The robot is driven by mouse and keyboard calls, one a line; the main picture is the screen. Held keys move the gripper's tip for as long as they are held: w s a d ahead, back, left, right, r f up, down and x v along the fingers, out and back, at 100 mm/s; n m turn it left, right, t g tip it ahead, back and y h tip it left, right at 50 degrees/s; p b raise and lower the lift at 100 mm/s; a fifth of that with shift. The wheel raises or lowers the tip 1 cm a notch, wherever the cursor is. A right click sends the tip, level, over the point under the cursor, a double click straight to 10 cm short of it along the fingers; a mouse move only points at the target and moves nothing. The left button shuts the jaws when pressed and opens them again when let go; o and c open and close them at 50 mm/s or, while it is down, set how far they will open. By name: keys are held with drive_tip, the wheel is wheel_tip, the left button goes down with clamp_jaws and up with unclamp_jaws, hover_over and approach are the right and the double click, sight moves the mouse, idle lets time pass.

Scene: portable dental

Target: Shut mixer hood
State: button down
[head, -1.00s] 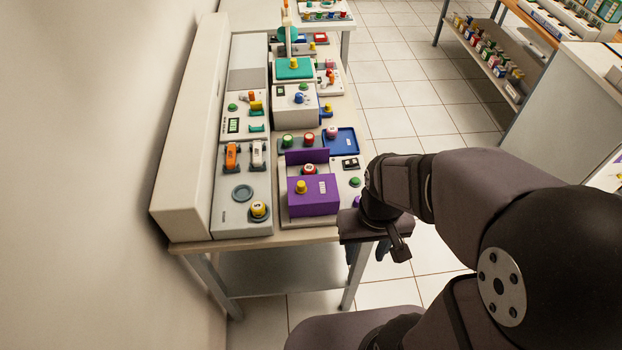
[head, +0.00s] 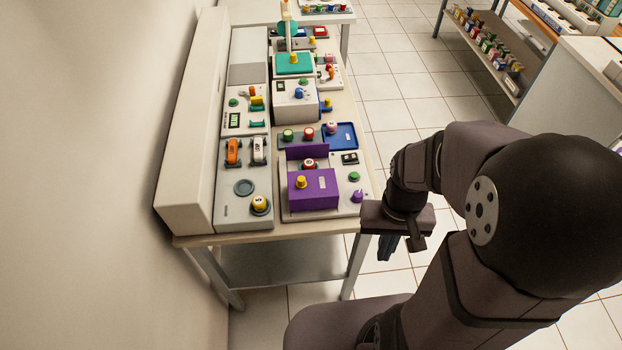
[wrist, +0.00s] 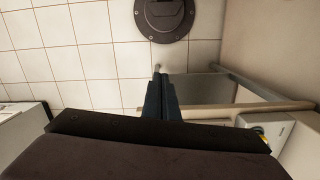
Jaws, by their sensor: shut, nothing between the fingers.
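The purple unit (head: 325,199), which looks like the mixer, stands at the front right of the bench. It has a yellow knob on its front box. A flat purple panel (head: 296,153), seemingly its hood, stands upright behind the box, with a red-and-white knob between them. My gripper (head: 385,250) hangs off the bench's right side, pointing down, apart from the purple unit. In the wrist view my gripper's fingers (wrist: 159,74) are together with nothing between them. The purple unit does not show in the wrist view.
The bench (head: 240,241) carries several devices, with a teal-topped one (head: 293,65) and a white box (head: 294,103) behind the purple unit. A blue tray (head: 341,136) and a small purple knob (head: 358,196) lie near its right edge. Tiled floor is clear to the right.

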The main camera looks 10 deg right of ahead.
drive_tip(key=w+d+r+n+t+h, duration=0.1)
drive_tip(key=w+d+n+h, duration=0.3)
drive_tip(key=d, duration=0.7)
drive_tip(key=w+d+r+n+t+p, duration=0.1)
drive_tip(key=w+d+n+t, duration=0.15)
drive_tip(key=w+n, duration=0.2)
drive_tip(key=n+t+y, duration=0.2)
drive_tip(key=n+y, duration=0.8)
drive_tip(key=n, duration=0.3)
approach(300, 189)
drive_tip(key=s+d+r, duration=0.4)
drive_tip(key=s, duration=0.2)
drive_tip(key=w+a+f, duration=0.2)
drive_tip(key=w+a+f+b, duration=0.1)
drive_tip(key=w+a+f, duration=0.1)
drive_tip(key=f, duration=0.1)
drive_tip(key=w+a+f+b, duration=0.1)
drive_tip(key=w+a+f, duration=0.1)
drive_tip(key=shift+w+f, duration=0.3)
drive_tip(key=shift+w, duration=0.1)
drive_tip(key=shift+w+a, duration=0.1)
drive_tip(key=shift+w, duration=0.4)
